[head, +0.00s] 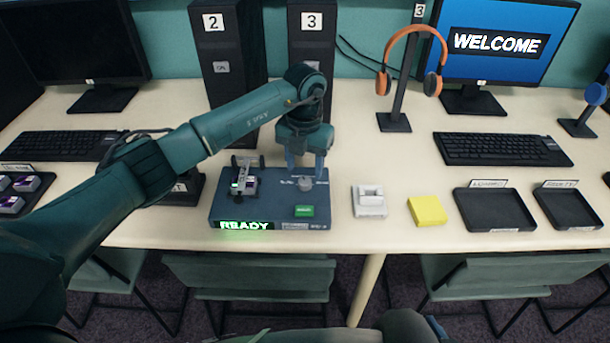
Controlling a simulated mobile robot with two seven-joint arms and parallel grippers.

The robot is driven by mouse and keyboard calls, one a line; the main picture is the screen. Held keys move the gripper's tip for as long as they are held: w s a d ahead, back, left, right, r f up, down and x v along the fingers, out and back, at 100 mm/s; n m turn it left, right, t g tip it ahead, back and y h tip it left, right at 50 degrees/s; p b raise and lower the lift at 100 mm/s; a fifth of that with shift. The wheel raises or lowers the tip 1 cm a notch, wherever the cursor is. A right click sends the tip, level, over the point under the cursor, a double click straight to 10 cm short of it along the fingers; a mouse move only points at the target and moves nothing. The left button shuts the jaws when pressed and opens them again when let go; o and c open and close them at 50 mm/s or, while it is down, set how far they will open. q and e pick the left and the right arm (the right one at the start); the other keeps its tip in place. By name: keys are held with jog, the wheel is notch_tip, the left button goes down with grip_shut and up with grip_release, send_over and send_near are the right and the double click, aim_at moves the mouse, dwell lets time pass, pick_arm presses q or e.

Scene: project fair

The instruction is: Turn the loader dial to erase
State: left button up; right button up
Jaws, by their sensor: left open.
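The loader (262,212) is a blue-grey box near the table's front edge, with a lit green READY display (246,225) on its front. A small grey dial (306,184) sits on its top at the right, below faint markings too small to read. A green button (304,211) is in front of the dial. My right gripper is not seen.
Two black towers, 2 (226,60) and 3 (312,50), stand behind the loader. A white block (369,202), a yellow pad (427,210) and two black trays (495,210) lie to the right. Orange headphones (408,50) hang on a stand. A keyboard (500,149) lies behind the trays.

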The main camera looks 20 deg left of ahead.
aim_at(305, 181)
pick_arm(q)
jog(key=shift+f, duration=2.15)
jog(key=c, duration=1)
jog(key=shift+o, duration=0.2)
